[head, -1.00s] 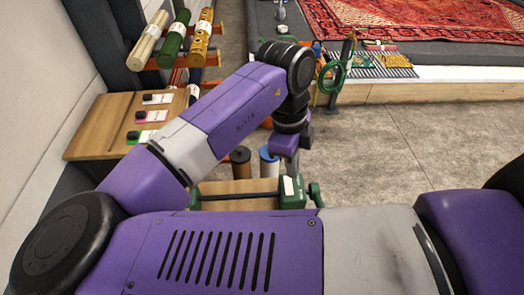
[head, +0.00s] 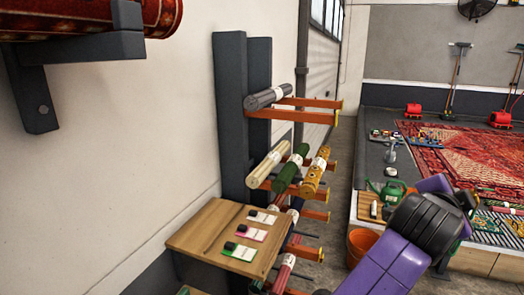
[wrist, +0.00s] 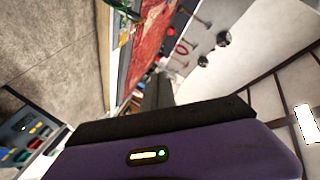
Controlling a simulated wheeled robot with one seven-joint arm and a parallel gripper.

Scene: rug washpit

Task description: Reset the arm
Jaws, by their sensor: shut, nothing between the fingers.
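My gripper (wrist: 157,92) shows in the wrist view as dark fingers beyond its purple housing and black bar. The fingers are together, with nothing between them. In the head view my purple arm enters at the lower right, with a black joint in front of the raised wash floor. The gripper itself cannot be made out in the head view.
A wall rack (head: 325,104) with rolled rugs on orange arms stands left of centre. A wooden board (head: 205,236) with several labelled cards is below it. An orange bucket (head: 362,243), a green watering can (head: 388,190) and a red patterned rug (head: 455,165) are at the right.

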